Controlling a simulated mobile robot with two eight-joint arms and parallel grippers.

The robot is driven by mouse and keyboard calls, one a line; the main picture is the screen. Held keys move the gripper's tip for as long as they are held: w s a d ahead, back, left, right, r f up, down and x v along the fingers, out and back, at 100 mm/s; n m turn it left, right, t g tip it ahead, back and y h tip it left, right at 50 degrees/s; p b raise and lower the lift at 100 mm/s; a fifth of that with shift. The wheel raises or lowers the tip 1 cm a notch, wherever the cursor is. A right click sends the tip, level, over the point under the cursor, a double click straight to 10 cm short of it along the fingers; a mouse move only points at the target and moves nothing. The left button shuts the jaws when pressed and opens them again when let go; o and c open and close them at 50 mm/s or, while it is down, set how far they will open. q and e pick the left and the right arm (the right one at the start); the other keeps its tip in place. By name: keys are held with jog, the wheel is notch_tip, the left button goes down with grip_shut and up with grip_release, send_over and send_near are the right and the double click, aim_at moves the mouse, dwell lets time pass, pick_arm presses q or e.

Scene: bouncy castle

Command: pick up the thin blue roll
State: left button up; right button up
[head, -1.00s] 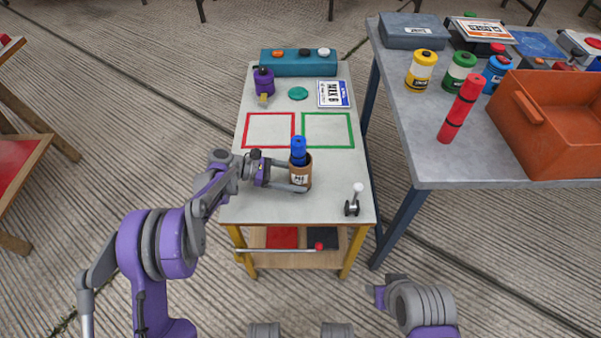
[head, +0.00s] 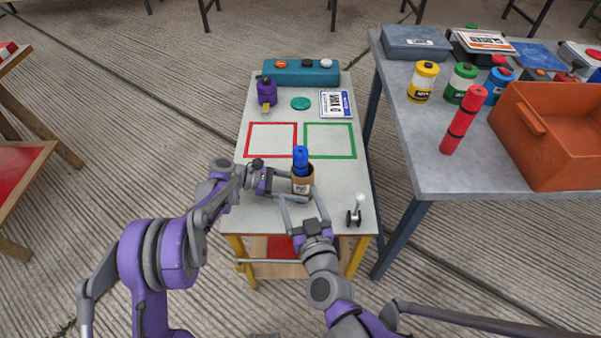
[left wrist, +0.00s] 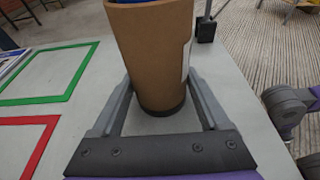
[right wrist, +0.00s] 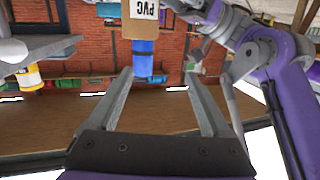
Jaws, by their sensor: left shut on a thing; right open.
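The thin blue roll (head: 300,158) stands upright in a brown cardboard cup (head: 302,185) on the small table, its upper part showing above the rim. My left gripper (head: 294,186) is shut on the cup from the left. In the left wrist view the cup (left wrist: 160,60) is between the fingers. My right gripper (head: 304,206) is open and empty, just in front of the cup. In the right wrist view the blue roll (right wrist: 143,55) shows beyond and between the open fingertips, apart from them. Its lower part is hidden inside the cup.
A small lever (head: 355,212) stands at the table's front right. Red (head: 272,140) and green (head: 330,140) outlined squares lie behind the cup. A purple bottle (head: 266,92) and a teal box (head: 301,72) are at the back. A grey table (head: 410,165) with a red roll (head: 463,120) and orange bin (head: 550,140) is right.

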aim_at(301, 170)
jog(key=w+h, duration=0.1)
jog(key=w, duration=0.3)
jog(key=w+f+m+t+h, duration=0.1)
jog(key=w, duration=0.3)
jog(key=w+m+h, duration=0.1)
jog(key=w, duration=0.3)
jog(key=shift+w+f+t, duration=0.1)
jog(key=shift+f+t, duration=0.25)
jog(key=shift+t, duration=0.05)
grip_shut()
dwell(0.3)
